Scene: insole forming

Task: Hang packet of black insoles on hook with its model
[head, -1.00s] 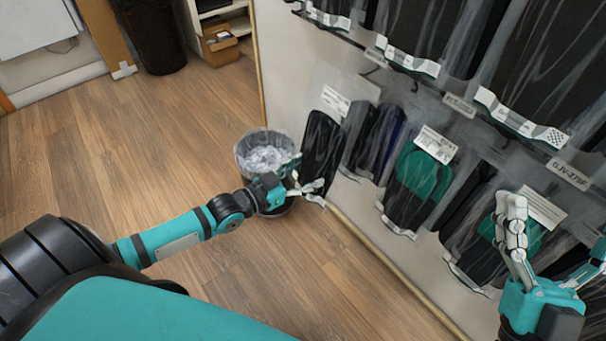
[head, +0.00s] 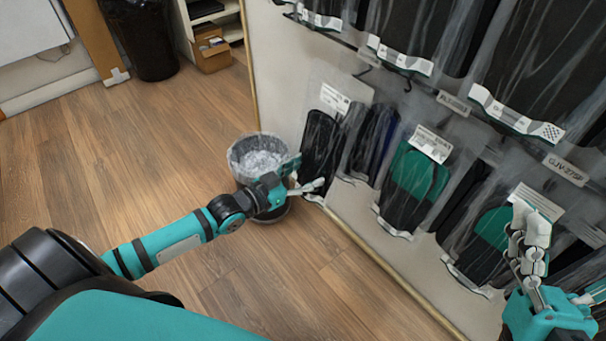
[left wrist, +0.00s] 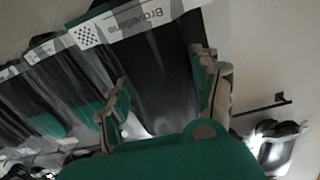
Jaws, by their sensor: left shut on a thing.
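A clear packet of black insoles (head: 318,148) hangs upright near the left edge of the display wall. My left gripper (head: 306,177) is shut on this packet near its lower part in the head view. In the left wrist view, a black packet (left wrist: 165,85) with a white label strip lies between the fingers of my left gripper (left wrist: 163,88). My right gripper (head: 562,255) is at the lower right, its fingers apart and empty, partly cut off by the frame edge. A bare dark hook (head: 405,84) juts from the wall; a dark hook (left wrist: 262,109) also shows in the left wrist view.
Packets with green and black insoles (head: 416,185) hang close by on the wall. Model tags (head: 566,170) sit above them. A lined waste bin (head: 262,158) stands behind my left gripper. The wooden floor (head: 130,190) at left is clear.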

